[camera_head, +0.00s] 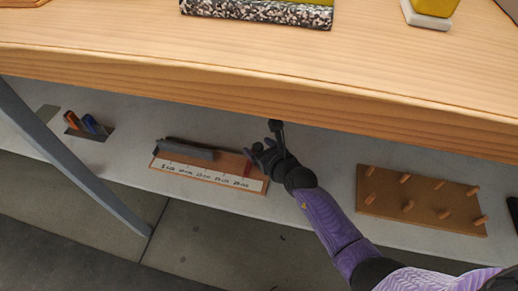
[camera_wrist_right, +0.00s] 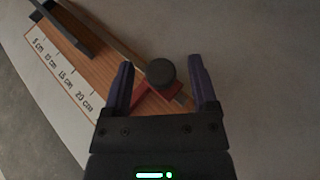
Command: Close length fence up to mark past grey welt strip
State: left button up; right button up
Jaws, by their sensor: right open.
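The length fence is a red slider (camera_wrist_right: 157,99) with a round dark knob (camera_wrist_right: 160,73) on a wooden measuring board (camera_head: 203,164). The board has a white scale (camera_head: 207,180) with marks from 5 to 20 cm. The fence sits near the 20 cm end; its red part also shows in the head view (camera_head: 248,168). The grey welt strip (camera_head: 186,149) lies along the board toward the low-number end, with a gap between it and the fence. My right gripper (camera_wrist_right: 163,78) is open, its fingers on either side of the knob, apart from it. My left gripper is not in view.
The board lies on a grey lower shelf (camera_head: 320,205) beneath a wooden tabletop edge (camera_head: 250,85). A peg board (camera_head: 421,202) is to the right. A slot with orange and blue tools (camera_head: 84,124) and a slanting grey post (camera_head: 75,158) are to the left.

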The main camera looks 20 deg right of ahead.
jog(key=c, duration=1)
grip_shut()
dwell(0.4)
